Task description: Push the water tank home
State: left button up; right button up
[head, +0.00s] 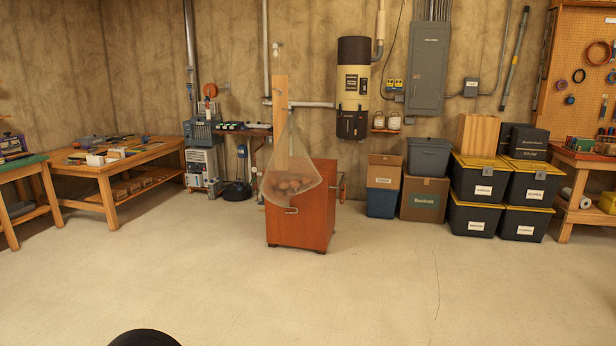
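I cannot make out for sure which thing is the water tank. A cream and black upright cylinder (354,85) hangs on the back wall, with a grey pipe at its top; I cannot tell if it is a tank. Small machines (200,150) stand at the back left, too small to make out a tank on them. Neither of my grippers is in view.
A red-brown cabinet (300,228) with a net bag (291,180) hanging at a post stands mid-room. A wooden workbench (120,165) is at left. Black bins with yellow lids (475,205) and cardboard boxes (424,200) line the wall.

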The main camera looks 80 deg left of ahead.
aim_at(194, 179)
jog(key=u, duration=3.55)
jog(key=i, duration=8)
jog(key=i+z, duration=0.1)
jog(key=i, duration=1.8)
jog(key=i+j+z, duration=0.15)
jog(key=i, duration=0.85)
jog(key=i+z, duration=0.2)
jog(key=i, duration=0.15)
jog(key=j, duration=0.1)
